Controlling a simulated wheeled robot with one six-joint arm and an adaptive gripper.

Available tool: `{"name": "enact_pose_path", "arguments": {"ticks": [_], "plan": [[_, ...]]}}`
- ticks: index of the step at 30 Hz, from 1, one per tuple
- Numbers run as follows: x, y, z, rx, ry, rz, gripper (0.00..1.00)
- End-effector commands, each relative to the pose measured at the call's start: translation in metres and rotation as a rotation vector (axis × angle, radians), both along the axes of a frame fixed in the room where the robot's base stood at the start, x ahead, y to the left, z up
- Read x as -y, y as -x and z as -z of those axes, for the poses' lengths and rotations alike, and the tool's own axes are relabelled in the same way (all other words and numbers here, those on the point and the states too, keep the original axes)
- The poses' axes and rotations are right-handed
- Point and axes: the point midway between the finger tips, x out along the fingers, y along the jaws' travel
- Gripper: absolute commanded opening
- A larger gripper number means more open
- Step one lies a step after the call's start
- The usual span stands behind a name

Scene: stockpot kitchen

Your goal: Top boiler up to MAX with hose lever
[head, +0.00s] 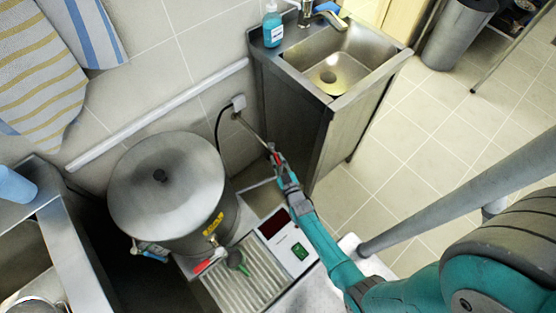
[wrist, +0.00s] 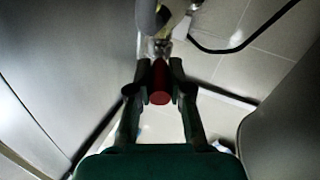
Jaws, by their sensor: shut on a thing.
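My gripper (head: 277,158) is low between the boiler and the sink cabinet. In the wrist view my gripper (wrist: 160,75) is shut on a red cylindrical lever grip (wrist: 160,86). Behind the grip is a metal fitting, partly hidden by the fingers. In the head view a thin metal pipe or rod (head: 250,130) runs from the wall toward my gripper. The boiler (head: 165,190) is a large steel pot with its lid on, left of my gripper. Its front has a yellow label and a red-handled tap (head: 206,264). I cannot see a MAX mark or the water level.
A steel sink cabinet (head: 290,125) stands close on the right of my gripper. A white wall box (head: 239,103) has a black cable. A ribbed drip tray (head: 245,290) and a panel with a green switch (head: 300,252) lie below. The tiled floor at right is open.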

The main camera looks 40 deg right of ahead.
Motion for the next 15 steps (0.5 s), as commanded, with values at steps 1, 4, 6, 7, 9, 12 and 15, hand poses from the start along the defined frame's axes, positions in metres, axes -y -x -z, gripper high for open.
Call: {"name": "enact_pose_path", "arguments": {"ticks": [1, 4, 6, 7, 9, 12, 15], "plan": [[-0.0010, -0.0003, -0.0002, 0.001, -0.001, 0.007, 0.00], [-0.0019, -0.0007, -0.0002, 0.001, -0.001, 0.030, 0.00], [-0.0023, -0.0008, -0.0002, 0.001, -0.002, 0.052, 0.00], [-0.0026, -0.0009, -0.0001, 0.001, -0.002, 0.062, 0.00], [-0.0035, -0.0013, -0.0001, 0.000, -0.001, 0.088, 0.00], [-0.0052, -0.0021, 0.0002, 0.000, -0.002, 0.127, 0.00], [-0.0072, -0.0035, 0.0001, 0.000, -0.001, 0.168, 0.00]]}}
